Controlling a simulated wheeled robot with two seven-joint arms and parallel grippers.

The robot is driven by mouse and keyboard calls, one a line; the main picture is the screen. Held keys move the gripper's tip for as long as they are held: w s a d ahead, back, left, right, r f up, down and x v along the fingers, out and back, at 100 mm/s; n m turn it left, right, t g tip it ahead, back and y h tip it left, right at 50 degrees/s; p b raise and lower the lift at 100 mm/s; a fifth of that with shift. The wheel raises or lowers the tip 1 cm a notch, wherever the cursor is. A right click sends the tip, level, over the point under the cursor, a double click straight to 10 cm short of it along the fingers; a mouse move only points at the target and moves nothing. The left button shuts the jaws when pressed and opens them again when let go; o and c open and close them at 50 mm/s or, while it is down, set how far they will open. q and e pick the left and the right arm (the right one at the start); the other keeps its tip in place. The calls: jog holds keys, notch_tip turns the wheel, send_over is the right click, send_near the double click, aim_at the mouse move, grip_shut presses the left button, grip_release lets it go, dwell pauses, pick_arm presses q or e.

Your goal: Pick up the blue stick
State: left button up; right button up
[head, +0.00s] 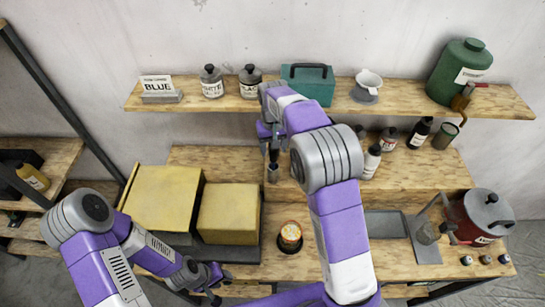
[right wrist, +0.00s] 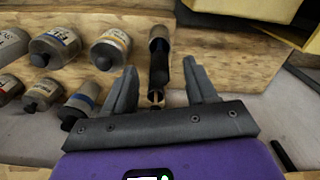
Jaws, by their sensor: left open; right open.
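No stick looks clearly blue. In the right wrist view a slim, very dark stick-like thing (right wrist: 161,72) with a tan end lies between the spread fingers of my right gripper (right wrist: 162,66). Its far end meets a small grey cup-like piece (right wrist: 159,38). In the head view my right gripper (head: 271,143) is over the upper wooden step, just above a small grey cup (head: 272,174); the arm and gripper hide much around it. The fingers stand apart, and I see no grip on the stick. My left gripper (head: 213,284) is open and empty at the front edge.
Two yellow boxes (head: 162,197) (head: 229,213) stand left of the cup. Several bottles (head: 420,132) stand on its right. A shelf (head: 410,104) above carries a teal toolbox (head: 307,86) and a green canister (head: 459,73). A red pot (head: 480,216) is at the right.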

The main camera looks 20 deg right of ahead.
aim_at(274, 154)
jog(key=f, duration=0.2)
jog(key=w+f, duration=0.1)
jog(key=f, duration=0.2)
jog(key=shift+w+d+f, duration=0.1)
jog(key=shift+w+d, duration=0.05)
jog(key=shift+d, duration=0.05)
jog(key=shift+f, duration=0.15)
jog(key=shift+c, duration=0.3)
grip_shut()
